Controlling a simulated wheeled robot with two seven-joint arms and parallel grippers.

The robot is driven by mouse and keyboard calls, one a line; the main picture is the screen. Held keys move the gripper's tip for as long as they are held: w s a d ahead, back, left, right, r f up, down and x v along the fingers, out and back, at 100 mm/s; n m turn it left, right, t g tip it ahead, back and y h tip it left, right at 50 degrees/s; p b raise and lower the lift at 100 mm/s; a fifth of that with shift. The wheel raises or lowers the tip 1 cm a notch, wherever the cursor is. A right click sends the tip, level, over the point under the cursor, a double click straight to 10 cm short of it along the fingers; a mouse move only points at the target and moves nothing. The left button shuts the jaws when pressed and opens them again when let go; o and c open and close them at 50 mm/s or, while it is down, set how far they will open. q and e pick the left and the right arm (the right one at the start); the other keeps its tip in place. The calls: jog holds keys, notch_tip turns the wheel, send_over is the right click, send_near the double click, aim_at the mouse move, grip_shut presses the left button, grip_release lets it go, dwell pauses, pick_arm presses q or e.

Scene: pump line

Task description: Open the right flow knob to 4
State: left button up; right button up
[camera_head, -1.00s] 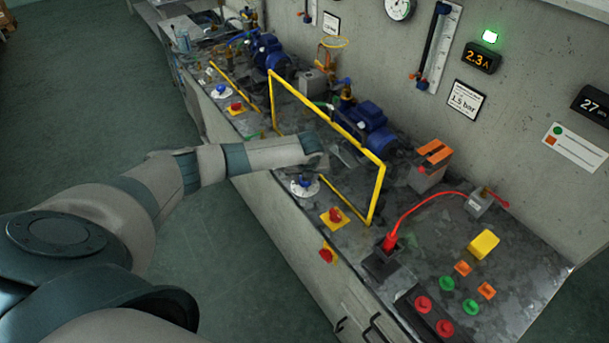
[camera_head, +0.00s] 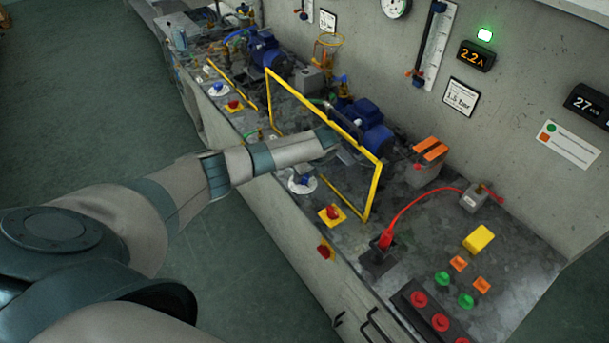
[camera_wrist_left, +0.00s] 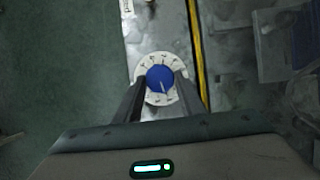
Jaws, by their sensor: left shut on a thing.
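The right flow knob is a blue knob (camera_wrist_left: 160,79) on a round white dial (camera_wrist_left: 143,63) near the front edge of the bench. In the head view this dial (camera_head: 302,187) sits just below the end of my left arm. In the left wrist view my left gripper (camera_wrist_left: 160,84) has one finger on each side of the blue knob and is shut on it. A pale pointer line on the knob points down, slightly right, in that view. The dial's numbers are too small to read. My right gripper is not in view.
A yellow rail frame (camera_head: 375,190) stands close behind the dial. A red knob on a yellow plate (camera_head: 332,214) is to its right. A blue pump (camera_head: 362,122) is behind the rail. A similar left dial (camera_head: 218,89) is farther off. An orange display (camera_head: 477,56) reads 2.2 A.

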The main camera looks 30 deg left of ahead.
pick_arm(q)
jog(key=o, duration=1)
jog(key=shift+o, duration=0.2)
jog(key=b+v, duration=0.4)
jog(key=v, duration=1.3)
jog(key=shift+d+r, duration=0.15)
jog(key=shift+r, duration=0.05)
